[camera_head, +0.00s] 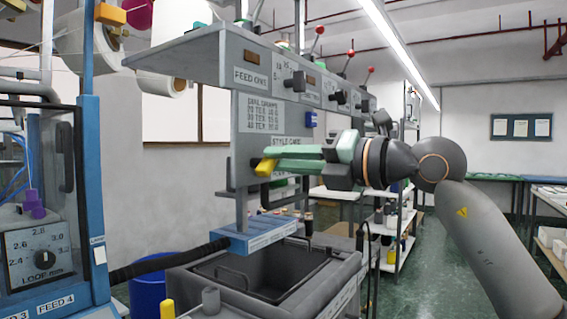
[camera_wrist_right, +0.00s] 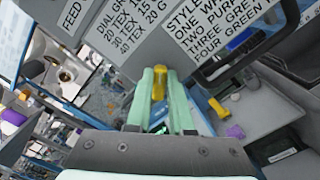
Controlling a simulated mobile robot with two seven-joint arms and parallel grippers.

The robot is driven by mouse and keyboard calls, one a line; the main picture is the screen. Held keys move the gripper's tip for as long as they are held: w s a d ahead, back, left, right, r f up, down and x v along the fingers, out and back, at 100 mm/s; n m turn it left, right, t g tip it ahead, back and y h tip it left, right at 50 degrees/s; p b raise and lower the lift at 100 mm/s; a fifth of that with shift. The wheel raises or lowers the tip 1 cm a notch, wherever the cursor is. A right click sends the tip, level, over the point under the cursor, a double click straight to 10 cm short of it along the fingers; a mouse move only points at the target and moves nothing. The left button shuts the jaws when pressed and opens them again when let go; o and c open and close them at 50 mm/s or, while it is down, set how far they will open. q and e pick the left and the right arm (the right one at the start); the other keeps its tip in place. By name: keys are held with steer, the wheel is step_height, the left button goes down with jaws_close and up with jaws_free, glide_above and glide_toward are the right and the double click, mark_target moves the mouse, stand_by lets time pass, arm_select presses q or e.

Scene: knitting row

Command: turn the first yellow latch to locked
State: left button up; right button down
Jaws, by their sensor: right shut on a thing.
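A yellow latch (camera_head: 265,167) sticks out by the lower edge of the grey panel (camera_head: 243,140), below the printed charts. My right gripper (camera_head: 277,160), with pale green fingers, comes in from the right and is shut on this latch. In the right wrist view the latch (camera_wrist_right: 159,84) sits between the two fingertips (camera_wrist_right: 160,95). Its base is partly hidden by the fingers, and I cannot tell which position it is turned to. My left gripper is not in view.
A grey bin (camera_head: 262,277) stands below the panel, with a blue labelled block (camera_head: 255,236) at the post's foot. A blue-framed machine with a loop dial (camera_head: 45,257) is at the left. Red-knobbed levers (camera_head: 319,30) rise above the shelf. The aisle behind is open.

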steer(key=shift+f+m, duration=0.15)
steer(key=shift+m, duration=0.85)
arm_select(q)
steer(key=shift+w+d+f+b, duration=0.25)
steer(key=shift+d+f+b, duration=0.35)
steer(key=shift+b, duration=0.4)
arm_select(e)
steer(key=shift+w+f+m, duration=0.1)
steer(key=shift+m, duration=1.35)
steer(key=shift+f+m, duration=0.1)
steer(key=shift+m, duration=1.35)
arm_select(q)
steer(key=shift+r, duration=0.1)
arm_select(e)
steer(key=c, duration=0.8)
jaws_free()
steer(key=shift+d, duration=0.1)
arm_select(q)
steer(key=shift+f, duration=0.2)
arm_select(e)
steer(key=shift+d, duration=0.1)
